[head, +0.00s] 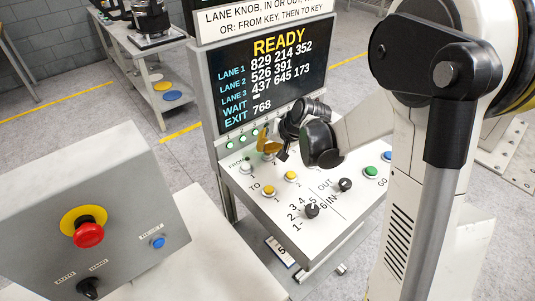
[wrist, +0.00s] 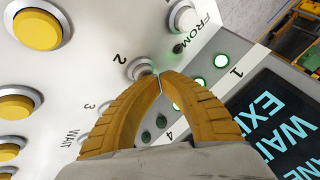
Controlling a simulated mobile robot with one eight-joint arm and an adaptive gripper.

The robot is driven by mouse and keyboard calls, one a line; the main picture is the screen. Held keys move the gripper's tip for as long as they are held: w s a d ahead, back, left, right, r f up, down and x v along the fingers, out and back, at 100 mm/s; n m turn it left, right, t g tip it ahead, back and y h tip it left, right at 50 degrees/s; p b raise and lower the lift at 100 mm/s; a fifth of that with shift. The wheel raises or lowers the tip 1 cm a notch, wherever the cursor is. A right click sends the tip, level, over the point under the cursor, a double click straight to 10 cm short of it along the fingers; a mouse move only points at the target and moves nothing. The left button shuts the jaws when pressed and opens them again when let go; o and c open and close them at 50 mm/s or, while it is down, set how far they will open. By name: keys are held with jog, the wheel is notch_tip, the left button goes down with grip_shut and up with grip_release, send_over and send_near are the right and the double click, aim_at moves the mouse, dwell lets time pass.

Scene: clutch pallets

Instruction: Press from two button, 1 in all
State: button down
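The from row has white buttons. The from two button (wrist: 140,67) is white, beside the printed 2 in the wrist view. The from one button (wrist: 182,17) is above it, near the FROM label. My gripper (wrist: 160,76) has its two yellow fingertips together with nothing between them. The tips overlap the edge of the from two button in the wrist view; I cannot tell if they touch it. In the head view my gripper (head: 263,140) is over the from row and hides part of it. The from three and wait buttons are partly hidden behind a finger.
The screen (head: 265,80) reads READY. Yellow to buttons (head: 269,191) lie in front of the from row. Two black knobs (head: 312,210), a green button (head: 371,172) and a blue button are to the right. A red emergency button (head: 88,235) is on the left box.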

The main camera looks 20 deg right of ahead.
jog(key=shift+f, duration=0.25)
jog(key=shift+r, duration=0.1)
dwell(0.3)
jog(key=shift+r+p, duration=0.45)
jog(key=shift+r, duration=0.4)
jog(key=shift+r+p, duration=1.8)
jog(key=shift+r, duration=0.7)
